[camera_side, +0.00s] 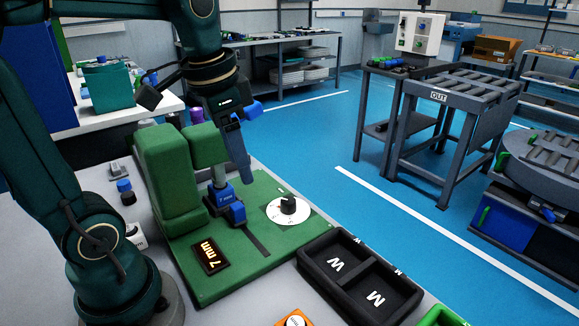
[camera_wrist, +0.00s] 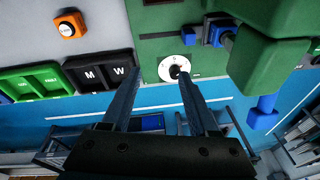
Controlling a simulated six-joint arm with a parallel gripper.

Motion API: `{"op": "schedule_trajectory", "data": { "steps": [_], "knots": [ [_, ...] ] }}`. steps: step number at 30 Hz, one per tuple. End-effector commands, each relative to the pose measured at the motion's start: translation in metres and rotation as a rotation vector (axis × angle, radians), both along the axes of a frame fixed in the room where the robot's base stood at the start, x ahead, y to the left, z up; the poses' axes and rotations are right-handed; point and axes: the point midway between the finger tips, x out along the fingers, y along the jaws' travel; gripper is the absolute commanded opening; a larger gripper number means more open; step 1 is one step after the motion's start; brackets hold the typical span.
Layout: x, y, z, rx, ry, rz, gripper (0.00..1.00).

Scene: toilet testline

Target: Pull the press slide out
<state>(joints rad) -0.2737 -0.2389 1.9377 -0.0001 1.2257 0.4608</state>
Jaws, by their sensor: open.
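The green press (camera_side: 172,170) stands on a green base plate at the centre left in the side view; its head (camera_wrist: 268,50) also shows at the upper right in the wrist view. The blue press slide (camera_side: 222,195), with a blue end piece at its front, sits low under the press head. In the wrist view the gripper (camera_wrist: 160,76) is apart from the slide, which lies to the right of the fingers.
A white dial (camera_side: 288,209) with a black knob sits on the base plate. A black tray (camera_side: 358,275) marked W and M stands to the right. A blue press lever end (camera_side: 253,110) sticks out near my gripper.

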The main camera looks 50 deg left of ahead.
Motion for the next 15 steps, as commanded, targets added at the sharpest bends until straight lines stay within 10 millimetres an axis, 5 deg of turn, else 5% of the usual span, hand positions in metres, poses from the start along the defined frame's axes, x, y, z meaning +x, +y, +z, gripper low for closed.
{"op": "schedule_trajectory", "data": {
  "steps": [7,15],
  "knots": [
    [0.024,0.057,-0.021,-0.048,0.155,0.113,0.60],
    [0.022,0.077,-0.040,-0.080,0.208,0.187,0.60]
  ]
}}
